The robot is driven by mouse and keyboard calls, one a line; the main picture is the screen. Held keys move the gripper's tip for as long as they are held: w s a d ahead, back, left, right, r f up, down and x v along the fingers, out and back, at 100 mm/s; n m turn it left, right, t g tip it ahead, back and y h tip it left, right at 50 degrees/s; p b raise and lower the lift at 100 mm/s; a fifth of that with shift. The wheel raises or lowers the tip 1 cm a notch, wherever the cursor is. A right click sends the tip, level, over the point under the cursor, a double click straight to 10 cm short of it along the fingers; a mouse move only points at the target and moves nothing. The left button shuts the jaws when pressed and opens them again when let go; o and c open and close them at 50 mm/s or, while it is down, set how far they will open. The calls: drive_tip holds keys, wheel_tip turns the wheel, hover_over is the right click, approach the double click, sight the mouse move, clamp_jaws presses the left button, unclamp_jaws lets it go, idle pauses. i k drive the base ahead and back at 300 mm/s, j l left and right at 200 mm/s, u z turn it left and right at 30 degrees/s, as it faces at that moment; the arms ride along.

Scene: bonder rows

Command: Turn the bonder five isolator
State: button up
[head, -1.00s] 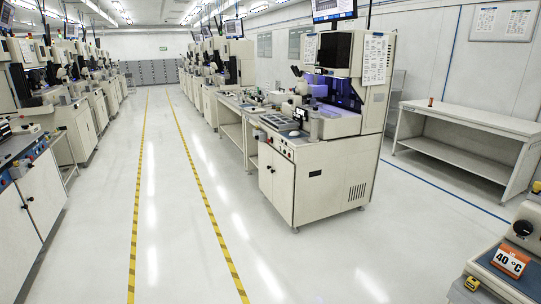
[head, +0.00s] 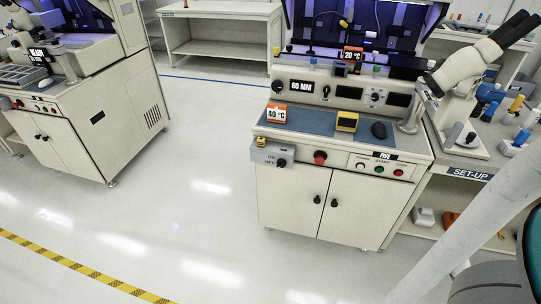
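Bonder five (head: 340,205) is a cream cabinet in the right half of the head view, with a black "FIVE" label (head: 386,156) on its front panel. A grey isolator box (head: 264,153) sits at the panel's left front corner. It has a black rotary knob (head: 282,163) beside small ON and OFF marks; the knob's exact direction is too small to tell. A small yellow item (head: 262,142) is on top of the box. My gripper is not in view.
A red mushroom knob (head: 320,157) and green and red buttons are on the same panel. The SET-UP bench (head: 472,174) adjoins right. Floor in front is clear.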

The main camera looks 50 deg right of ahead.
sight(282, 163)
drive_tip(key=z, duration=1)
